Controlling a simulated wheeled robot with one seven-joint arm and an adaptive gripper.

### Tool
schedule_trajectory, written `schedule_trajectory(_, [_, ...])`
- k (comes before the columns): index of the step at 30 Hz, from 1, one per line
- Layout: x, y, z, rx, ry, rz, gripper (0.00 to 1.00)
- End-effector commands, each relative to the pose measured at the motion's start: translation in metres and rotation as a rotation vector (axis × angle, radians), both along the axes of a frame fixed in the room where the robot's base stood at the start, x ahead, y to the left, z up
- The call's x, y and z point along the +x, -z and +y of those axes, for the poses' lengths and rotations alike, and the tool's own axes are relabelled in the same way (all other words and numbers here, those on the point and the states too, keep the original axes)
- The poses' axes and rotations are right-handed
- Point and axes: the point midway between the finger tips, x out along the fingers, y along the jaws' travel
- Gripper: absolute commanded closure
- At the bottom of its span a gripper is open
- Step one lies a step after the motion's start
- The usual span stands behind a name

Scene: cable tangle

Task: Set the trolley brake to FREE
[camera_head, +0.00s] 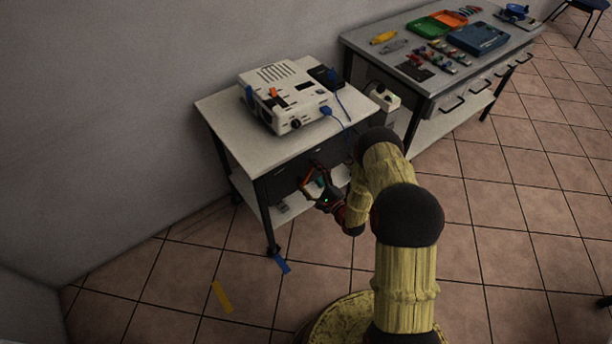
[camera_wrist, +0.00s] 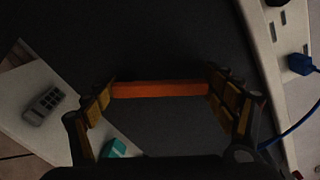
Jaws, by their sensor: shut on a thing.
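The trolley (camera_head: 222,118) stands against the wall, with a white top, a dark front and a lower shelf. My gripper (camera_head: 322,190) is low at its front-right side, partly hidden by my arm. In the wrist view, my gripper (camera_wrist: 160,90) is shut on an orange bar (camera_wrist: 165,90), with a yellow-padded finger at each end of it. The bar lies level across a dark surface. I cannot tell for certain that the bar is the brake lever. No FREE marking can be read in either view.
A white device (camera_head: 285,95) with a blue plug sits on the trolley. A white socket strip (camera_wrist: 268,60) with a blue cable is on the right in the wrist view. A grey keypad object (camera_wrist: 43,106) lies on the shelf. A workbench (camera_head: 440,80) stands right; the foreground floor is mostly clear.

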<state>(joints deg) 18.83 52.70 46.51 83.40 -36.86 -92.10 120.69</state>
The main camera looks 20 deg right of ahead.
Motion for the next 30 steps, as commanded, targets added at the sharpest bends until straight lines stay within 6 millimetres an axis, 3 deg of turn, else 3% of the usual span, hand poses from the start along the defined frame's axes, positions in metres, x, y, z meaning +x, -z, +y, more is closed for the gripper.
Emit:
schedule_trajectory(20, [0.0011, 0.0022, -0.0029, 0.061, 0.001, 0.022, 0.62])
schedule_trajectory(21, [0.0011, 0.0022, -0.0029, 0.061, 0.001, 0.022, 0.15])
schedule_trajectory(30, [0.0008, 0.0018, -0.0025, 0.061, 0.001, 0.02, 0.0])
